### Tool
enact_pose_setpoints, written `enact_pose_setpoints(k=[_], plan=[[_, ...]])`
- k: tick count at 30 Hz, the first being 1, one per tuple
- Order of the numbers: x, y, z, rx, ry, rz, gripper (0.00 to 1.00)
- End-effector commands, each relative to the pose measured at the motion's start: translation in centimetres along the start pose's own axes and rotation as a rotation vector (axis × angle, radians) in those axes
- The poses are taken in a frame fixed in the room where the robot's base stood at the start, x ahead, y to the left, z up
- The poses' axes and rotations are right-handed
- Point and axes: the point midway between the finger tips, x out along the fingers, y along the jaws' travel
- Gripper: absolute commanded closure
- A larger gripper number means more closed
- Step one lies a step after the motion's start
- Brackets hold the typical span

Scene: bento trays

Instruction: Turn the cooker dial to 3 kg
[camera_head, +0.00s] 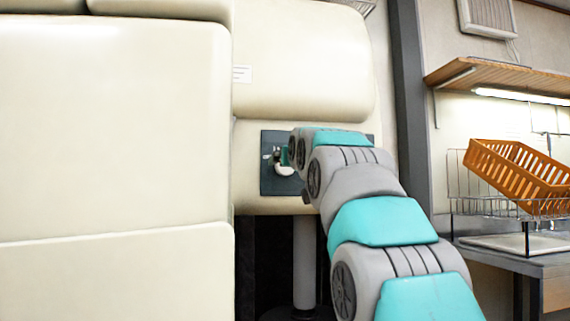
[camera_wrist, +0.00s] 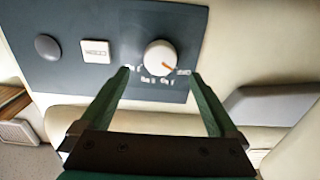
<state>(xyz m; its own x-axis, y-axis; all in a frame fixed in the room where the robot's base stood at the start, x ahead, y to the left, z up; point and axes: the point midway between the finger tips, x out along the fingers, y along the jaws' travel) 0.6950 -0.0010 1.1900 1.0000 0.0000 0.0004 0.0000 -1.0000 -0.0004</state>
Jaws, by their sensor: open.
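The cooker dial (camera_wrist: 156,57) is a round white knob on a dark grey panel (camera_wrist: 200,25) in the wrist view. An orange mark on it points to the lower right. Small white labels sit around its lower side and are too blurred to read surely. My gripper (camera_wrist: 159,75) is open, its two green fingers reaching up on either side just below the dial, apart from it. In the head view the panel (camera_head: 268,188) is on the cream cooker front, and my arm reaches to it and covers its right part.
A grey round button (camera_wrist: 47,47) and a white square button with lettering (camera_wrist: 95,51) sit left of the dial. A cream ledge juts out below the panel. In the head view an orange crate (camera_head: 515,168) stands in a wire rack on the right.

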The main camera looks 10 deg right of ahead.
Motion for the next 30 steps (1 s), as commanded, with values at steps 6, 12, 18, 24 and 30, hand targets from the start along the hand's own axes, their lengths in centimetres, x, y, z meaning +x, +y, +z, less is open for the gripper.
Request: enact_pose_setpoints(k=[6, 12, 18, 24, 30], plan=[[2.5, 0.0, 0.0, 0.0, 0.0, 0.0, 0.04], [4.2, 0.0, -0.1, 0.0, 0.002, 0.0, 0.04], [5.0, 0.0, 0.0, 0.0, -0.001, 0.0, 0.04], [5.2, 0.0, 0.0, 0.001, 0.0, 0.0, 0.04], [5.2, 0.0, 0.0, 0.001, 0.0, 0.0, 0.06]])
